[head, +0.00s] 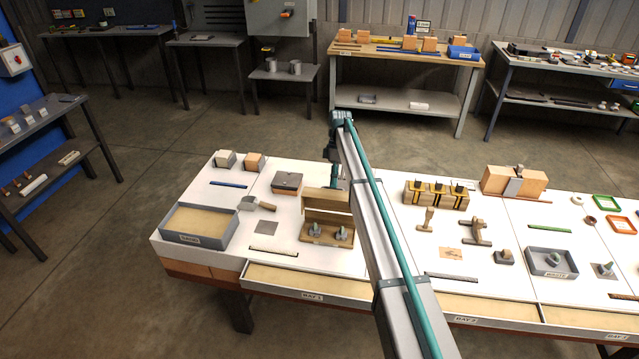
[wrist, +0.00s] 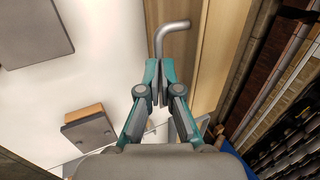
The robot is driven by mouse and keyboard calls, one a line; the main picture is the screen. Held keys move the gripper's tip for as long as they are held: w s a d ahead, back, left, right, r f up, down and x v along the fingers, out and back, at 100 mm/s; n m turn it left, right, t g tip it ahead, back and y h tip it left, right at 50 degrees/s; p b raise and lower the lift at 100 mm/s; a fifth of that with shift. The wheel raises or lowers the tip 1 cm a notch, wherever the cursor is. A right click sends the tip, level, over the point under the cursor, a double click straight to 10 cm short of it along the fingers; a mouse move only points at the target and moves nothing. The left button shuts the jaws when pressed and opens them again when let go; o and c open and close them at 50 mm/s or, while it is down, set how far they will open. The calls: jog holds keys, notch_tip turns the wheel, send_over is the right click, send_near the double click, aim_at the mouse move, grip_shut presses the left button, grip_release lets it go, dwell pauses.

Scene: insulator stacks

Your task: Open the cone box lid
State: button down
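The cone box (head: 318,238) is wooden and stands on the white bench left of my arm in the head view. Its lid (head: 327,199) is raised at the back of the box, and two small grey-based cones (head: 314,229) show in front of it. In the wrist view the lid appears as a brown wooden panel (wrist: 186,75) with a bent grey metal handle (wrist: 172,28). My gripper (wrist: 160,78) has its fingers close together on the handle's lower end. In the head view my gripper (head: 334,180) is partly hidden behind the lid.
A brown box with a grey top (head: 287,183) stands behind left of the cone box. A trowel (head: 256,204), a grey plate (head: 266,227) and a sand tray (head: 200,224) lie to the left. A wooden rack (head: 436,194) stands right of my arm.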

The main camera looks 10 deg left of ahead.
jog(key=shift+s+d+f+g, duration=0.1)
jog(key=shift+s+f+g, duration=0.1)
jog(key=shift+f, duration=0.3)
jog(key=shift+s+d+f+g, duration=0.1)
jog(key=shift+s+f, duration=0.1)
jog(key=shift+f, duration=0.3)
jog(key=c, duration=1.3)
grip_release()
jog(key=shift+c, duration=0.2)
jog(key=shift+o, duration=0.5)
jog(key=shift+w+a+f, duration=0.1)
jog(key=shift+w+f, duration=0.1)
jog(key=shift+w, duration=0.1)
jog(key=shift+w+r, duration=0.1)
jog(key=shift+r, duration=0.2)
jog(key=shift+a, duration=0.1)
